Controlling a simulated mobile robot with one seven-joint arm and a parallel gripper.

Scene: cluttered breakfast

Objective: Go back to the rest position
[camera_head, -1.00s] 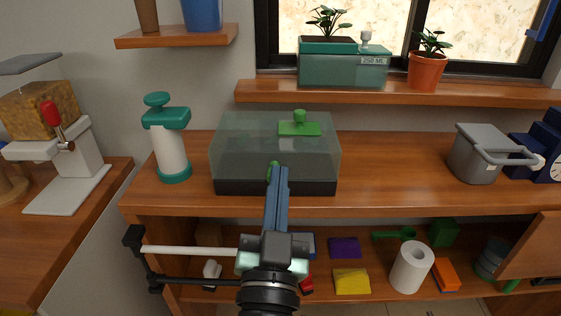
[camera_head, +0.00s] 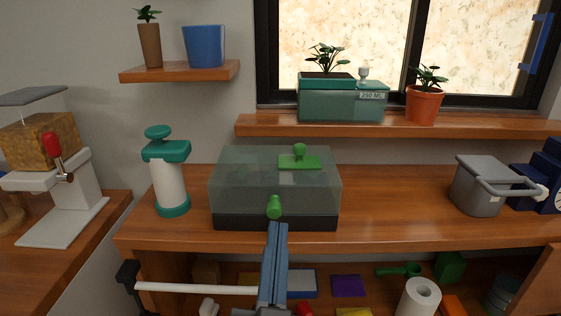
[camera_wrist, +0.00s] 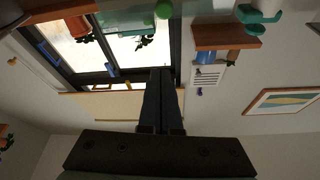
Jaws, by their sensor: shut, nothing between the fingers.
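My gripper (camera_head: 277,228) shows at the bottom centre of the head view. Its two long blue fingers are together with nothing between them. The fingertips appear just below the round green knob (camera_head: 274,206) on the front of a clear-lidded box (camera_head: 235,180); I cannot tell how far apart they are in depth. In the wrist view the shut fingers (camera_wrist: 160,70) point toward the window and wall, and that picture is upside down.
The box stands on a wooden counter (camera_head: 390,205). A teal-topped white dispenser (camera_head: 168,185) stands left of it, a grey lidded pot (camera_head: 478,185) to the right. The shelf below holds several items, including a paper roll (camera_head: 418,298). The counter between box and pot is clear.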

